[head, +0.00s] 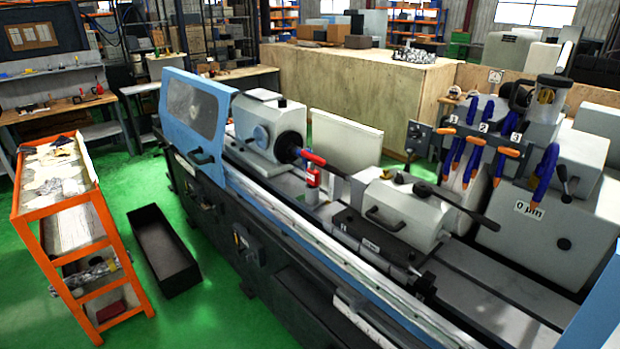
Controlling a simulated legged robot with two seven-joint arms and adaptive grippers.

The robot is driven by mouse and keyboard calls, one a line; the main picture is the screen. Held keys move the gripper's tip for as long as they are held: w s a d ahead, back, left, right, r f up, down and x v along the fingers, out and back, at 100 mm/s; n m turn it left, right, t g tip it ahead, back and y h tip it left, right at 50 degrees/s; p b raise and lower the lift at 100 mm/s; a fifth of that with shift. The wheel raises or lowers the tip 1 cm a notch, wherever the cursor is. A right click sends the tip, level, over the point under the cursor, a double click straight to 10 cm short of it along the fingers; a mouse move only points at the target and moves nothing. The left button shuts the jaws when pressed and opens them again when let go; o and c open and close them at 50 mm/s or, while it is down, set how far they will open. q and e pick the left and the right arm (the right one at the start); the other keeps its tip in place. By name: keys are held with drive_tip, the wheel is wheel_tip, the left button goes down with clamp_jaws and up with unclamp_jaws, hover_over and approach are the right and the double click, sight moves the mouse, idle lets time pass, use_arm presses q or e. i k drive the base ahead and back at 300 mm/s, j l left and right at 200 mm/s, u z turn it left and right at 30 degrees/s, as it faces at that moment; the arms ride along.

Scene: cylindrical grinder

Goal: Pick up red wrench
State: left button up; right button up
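No clear wrench shape shows. A red piece (313,158) sits between the dark chuck (290,147) and the tailstock (400,210) of the grinder, in line with a dark bar. A second small red and white part (312,184) stands upright just below it. I cannot tell whether either is the red wrench. Small red items (77,99) also lie on the workbench at the far left, too small to make out. Neither of my grippers is in view.
The grinder (270,225) fills the middle, with its blue door (190,115) at the left. An orange cart (30,212) and a black bin (162,250) stand on the green floor at left. Blue and orange hoses (475,140) stand at right. Floor between bin and grinder is narrow.

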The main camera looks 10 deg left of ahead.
sight(312, 176)
drive_tip(key=u, duration=0.5)
drive_tip(key=i+j+z, duration=0.15)
drive_tip(key=i+j, duration=0.35)
drive_tip(key=i, duration=0.95)
